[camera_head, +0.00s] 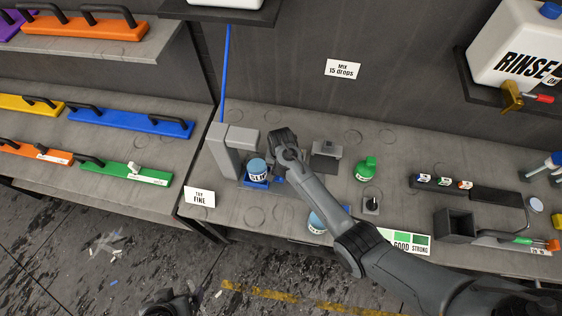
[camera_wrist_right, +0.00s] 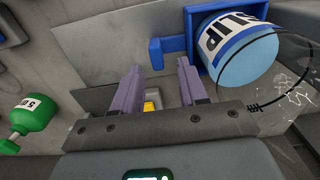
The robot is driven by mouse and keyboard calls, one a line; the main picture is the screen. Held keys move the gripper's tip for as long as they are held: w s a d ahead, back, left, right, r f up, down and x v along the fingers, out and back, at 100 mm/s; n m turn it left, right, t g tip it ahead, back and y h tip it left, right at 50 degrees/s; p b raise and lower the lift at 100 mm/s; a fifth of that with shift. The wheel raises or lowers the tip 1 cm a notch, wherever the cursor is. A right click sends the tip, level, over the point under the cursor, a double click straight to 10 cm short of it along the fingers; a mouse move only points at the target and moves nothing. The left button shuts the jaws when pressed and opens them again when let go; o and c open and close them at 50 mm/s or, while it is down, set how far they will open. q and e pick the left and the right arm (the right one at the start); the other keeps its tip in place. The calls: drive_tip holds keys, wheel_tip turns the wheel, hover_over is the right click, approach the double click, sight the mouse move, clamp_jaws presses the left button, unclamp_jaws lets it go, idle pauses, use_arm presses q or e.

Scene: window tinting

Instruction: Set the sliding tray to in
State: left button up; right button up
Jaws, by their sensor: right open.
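The blue sliding tray (camera_head: 257,184) sits at the foot of a grey dispenser stand (camera_head: 231,150) in the head view. A light-blue tub marked SLIP (camera_head: 258,167) stands on it. In the right wrist view the tray (camera_wrist_right: 192,45) holds the tub (camera_wrist_right: 243,58), and a blue handle (camera_wrist_right: 156,50) sticks out from its side. My right gripper (camera_wrist_right: 158,75) is open, with the handle just beyond and between its fingertips. I cannot tell if they touch. In the head view the right gripper (camera_head: 279,170) is beside the tray. My left gripper (camera_head: 172,303) is low at the bottom edge, partly cut off.
A grey block device (camera_head: 325,157) and a green bottle (camera_head: 366,169) stand right of my right gripper. Another blue tub (camera_head: 317,221) is partly hidden by my right arm near the bench's front edge. A TINY FINE card (camera_head: 199,196) lies at the left front.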

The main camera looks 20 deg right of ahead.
wheel_tip(320, 180, up, 4)
drive_tip(key=shift+r, duration=0.55)
